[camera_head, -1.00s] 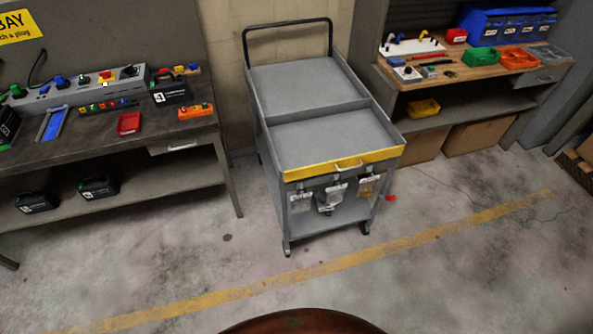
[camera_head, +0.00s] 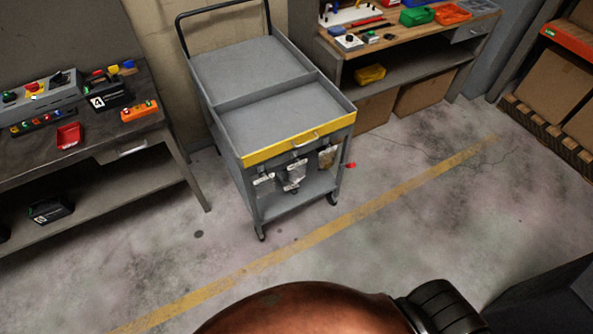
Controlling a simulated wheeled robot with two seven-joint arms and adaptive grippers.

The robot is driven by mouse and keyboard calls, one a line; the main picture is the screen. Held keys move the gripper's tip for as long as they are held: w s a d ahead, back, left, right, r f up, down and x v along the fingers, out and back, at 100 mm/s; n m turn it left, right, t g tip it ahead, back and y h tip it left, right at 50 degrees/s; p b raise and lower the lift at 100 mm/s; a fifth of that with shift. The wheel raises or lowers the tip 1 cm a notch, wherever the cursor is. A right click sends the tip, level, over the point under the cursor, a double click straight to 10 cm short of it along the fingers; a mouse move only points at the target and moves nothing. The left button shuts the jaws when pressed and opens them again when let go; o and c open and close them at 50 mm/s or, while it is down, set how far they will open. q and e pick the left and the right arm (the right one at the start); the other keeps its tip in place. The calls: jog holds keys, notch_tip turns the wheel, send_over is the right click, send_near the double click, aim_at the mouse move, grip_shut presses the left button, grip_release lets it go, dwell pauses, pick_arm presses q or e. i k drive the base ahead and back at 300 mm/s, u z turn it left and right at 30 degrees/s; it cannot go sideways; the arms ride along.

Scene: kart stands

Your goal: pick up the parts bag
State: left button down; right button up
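Several small clear bags hang on the front of a grey cart (camera_head: 222,120), below its yellow front edge. The left bag (camera_head: 264,182) and the middle bag (camera_head: 294,176) hold pale or dark contents too small to make out. The right bag (camera_head: 328,158) looks brownish. I cannot tell which one is the parts bag. Neither of my grippers shows in the head view.
A dark workbench (camera_head: 95,150) with switches and a red tray (camera_head: 68,135) stands at the left. A wooden bench (camera_head: 400,38) with bins stands behind right, and boxes on a pallet (camera_head: 555,140) at the far right. The floor before the cart is clear.

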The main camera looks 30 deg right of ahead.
aim_at(296, 170)
jog(key=u, duration=1.9)
jog(key=k, duration=0.5)
jog(key=z, duration=1.4)
